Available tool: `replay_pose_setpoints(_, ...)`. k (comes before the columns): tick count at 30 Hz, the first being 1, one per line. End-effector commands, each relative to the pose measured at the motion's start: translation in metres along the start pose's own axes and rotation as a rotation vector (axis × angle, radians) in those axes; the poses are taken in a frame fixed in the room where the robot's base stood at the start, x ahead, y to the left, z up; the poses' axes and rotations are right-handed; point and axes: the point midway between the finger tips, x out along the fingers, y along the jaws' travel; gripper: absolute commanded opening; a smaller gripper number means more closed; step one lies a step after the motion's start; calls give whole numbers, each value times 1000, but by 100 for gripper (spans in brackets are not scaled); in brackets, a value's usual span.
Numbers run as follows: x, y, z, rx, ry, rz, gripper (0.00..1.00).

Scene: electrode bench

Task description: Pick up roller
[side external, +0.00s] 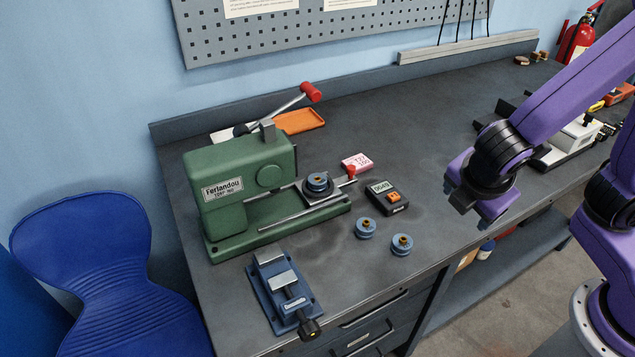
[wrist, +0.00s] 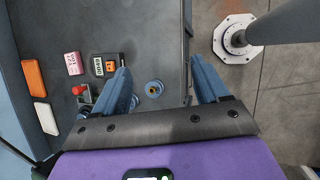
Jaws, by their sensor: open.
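Two blue rollers with brass centres lie on the dark bench in the side view, the left roller (side external: 366,228) and the right roller (side external: 402,244). My gripper (side external: 480,211) is open and empty, above the bench and to the right of the two loose rollers. In the wrist view, one loose roller (wrist: 154,88) appears between the spread fingers (wrist: 160,66), well beyond them. Another blue roller is partly hidden behind the left finger.
A small meter (side external: 387,197) and a pink block (side external: 357,162) lie behind the loose rollers. A blue vise (side external: 285,292) stands at the front left. An orange tray (side external: 300,121) lies behind the press. Open bench lies behind the meter.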

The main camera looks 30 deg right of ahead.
Motion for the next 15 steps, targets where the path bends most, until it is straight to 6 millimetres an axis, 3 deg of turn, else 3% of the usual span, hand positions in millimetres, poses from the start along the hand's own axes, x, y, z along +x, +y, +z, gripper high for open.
replay_pose_setpoints(9, -6, 74, -88, -452, -317, 311, 74)
replay_pose_setpoints(15, -18, 100, -155, -704, -490, 503, 74)
